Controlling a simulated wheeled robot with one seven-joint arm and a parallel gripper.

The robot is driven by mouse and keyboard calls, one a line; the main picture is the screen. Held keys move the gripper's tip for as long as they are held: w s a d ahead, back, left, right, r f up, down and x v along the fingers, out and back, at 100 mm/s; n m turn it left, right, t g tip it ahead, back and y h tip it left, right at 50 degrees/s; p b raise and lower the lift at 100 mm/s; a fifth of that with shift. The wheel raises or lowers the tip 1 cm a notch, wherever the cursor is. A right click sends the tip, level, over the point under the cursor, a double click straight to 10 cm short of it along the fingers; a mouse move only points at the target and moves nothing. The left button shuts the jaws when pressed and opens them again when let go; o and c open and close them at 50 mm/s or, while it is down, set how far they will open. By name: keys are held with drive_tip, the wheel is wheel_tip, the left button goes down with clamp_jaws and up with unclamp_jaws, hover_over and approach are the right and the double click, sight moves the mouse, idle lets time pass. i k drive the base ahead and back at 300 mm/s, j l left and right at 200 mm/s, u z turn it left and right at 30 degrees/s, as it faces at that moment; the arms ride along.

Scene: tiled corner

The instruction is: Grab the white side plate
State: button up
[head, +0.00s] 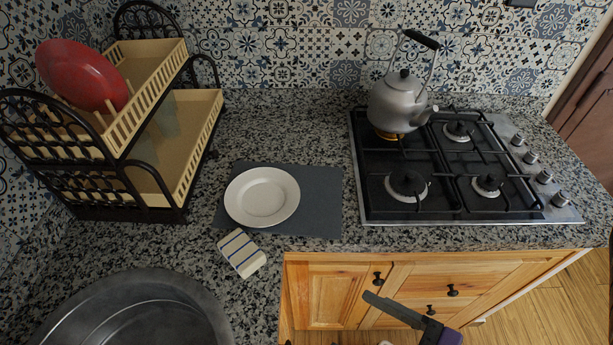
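The white side plate (262,196) lies flat, face up and empty, on a dark grey mat (322,205) on the granite counter, between the dish rack and the hob. My gripper (398,310) shows only in part at the bottom edge, right of centre. One dark finger points left, in front of the wooden cabinet doors in the picture. It appears apart from the plate, below and to the right of it. The rest of the gripper is cut off by the frame, so its opening cannot be judged.
A two-tier dish rack (205,132) with a red plate (82,75) stands left. A striped cloth or sponge (242,253) lies just below the plate. A round metal sink (135,315) is lower left. A gas hob (425,213) with a kettle (397,105) is right. Counter behind the mat is clear.

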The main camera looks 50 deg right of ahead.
sight(259, 197)
drive_tip(key=k+z, duration=0.15)
drive_tip(key=k, duration=0.5)
drive_tip(key=j+z, duration=0.15)
drive_tip(key=z, duration=0.3)
drive_tip(key=j+z, duration=0.15)
drive_tip(key=z, duration=0.3)
drive_tip(key=j+z, duration=0.2)
drive_tip(key=z, duration=0.25)
drive_tip(key=j, duration=0.7)
drive_tip(key=i, duration=0.25)
